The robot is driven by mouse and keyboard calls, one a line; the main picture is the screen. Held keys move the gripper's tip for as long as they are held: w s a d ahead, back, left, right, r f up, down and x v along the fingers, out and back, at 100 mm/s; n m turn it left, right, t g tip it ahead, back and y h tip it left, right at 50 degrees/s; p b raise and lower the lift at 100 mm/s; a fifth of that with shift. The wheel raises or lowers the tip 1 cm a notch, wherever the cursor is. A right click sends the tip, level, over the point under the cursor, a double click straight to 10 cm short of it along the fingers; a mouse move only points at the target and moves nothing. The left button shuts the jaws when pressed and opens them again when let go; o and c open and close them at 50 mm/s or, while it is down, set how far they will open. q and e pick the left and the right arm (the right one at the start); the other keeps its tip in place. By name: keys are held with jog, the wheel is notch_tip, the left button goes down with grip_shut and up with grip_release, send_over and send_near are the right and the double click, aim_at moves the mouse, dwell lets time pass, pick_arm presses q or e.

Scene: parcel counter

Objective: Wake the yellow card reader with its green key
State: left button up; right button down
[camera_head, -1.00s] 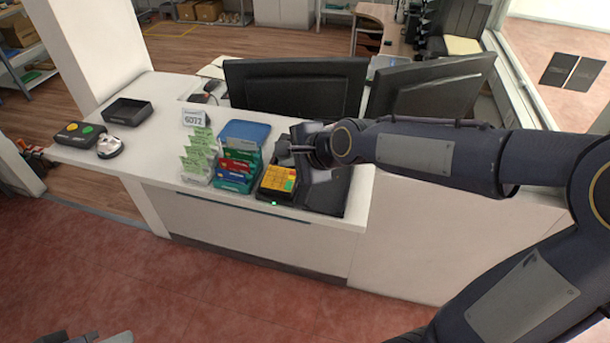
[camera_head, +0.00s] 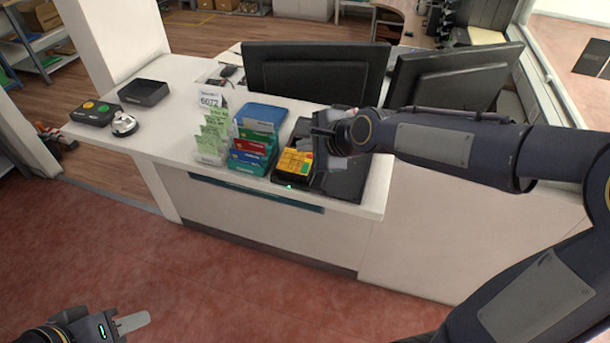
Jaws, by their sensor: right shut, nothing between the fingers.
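The yellow card reader (camera_head: 291,162) lies on the white counter near its front edge. It has a yellow keypad, and its green key (camera_head: 306,169) shows at the lower right of the keys. A small green light (camera_head: 290,186) glows at its front. My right gripper (camera_head: 316,132) is shut and empty, behind and slightly right of the reader in the picture. I see no contact with the keys. My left gripper (camera_head: 132,322) is low at the bottom left, over the floor and far from the counter. Its finger opening cannot be made out.
A card rack (camera_head: 252,150) and green leaflets (camera_head: 214,137) stand left of the reader. A dark pad (camera_head: 345,180) lies right of it, under my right arm. Two monitors (camera_head: 316,80) stand behind. A bell (camera_head: 123,124), button box (camera_head: 95,112) and black tray (camera_head: 143,92) sit at left.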

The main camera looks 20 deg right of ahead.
jog(key=b, duration=0.3)
send_over(308, 175)
notch_tip(308, 175, down, 4)
jog(key=shift+s+a+f, duration=0.1)
jog(key=shift+s, duration=0.05)
jog(key=shift+f+b, duration=0.55)
jog(key=shift+b, duration=0.05)
jog(key=shift+f, duration=0.1)
dwell(1.0)
jog(key=shift+w+d+f, duration=0.2)
jog(key=shift+w+f, duration=0.05)
jog(key=shift+f, duration=0.05)
jog(key=shift+f+b, duration=0.25)
jog(key=shift+b, duration=0.2)
dwell(0.4)
jog(key=shift+r, duration=0.1)
jog(key=shift+s+a+r+p, duration=0.1)
jog(key=shift+r+p, duration=0.5)
jog(key=shift+p, duration=0.25)
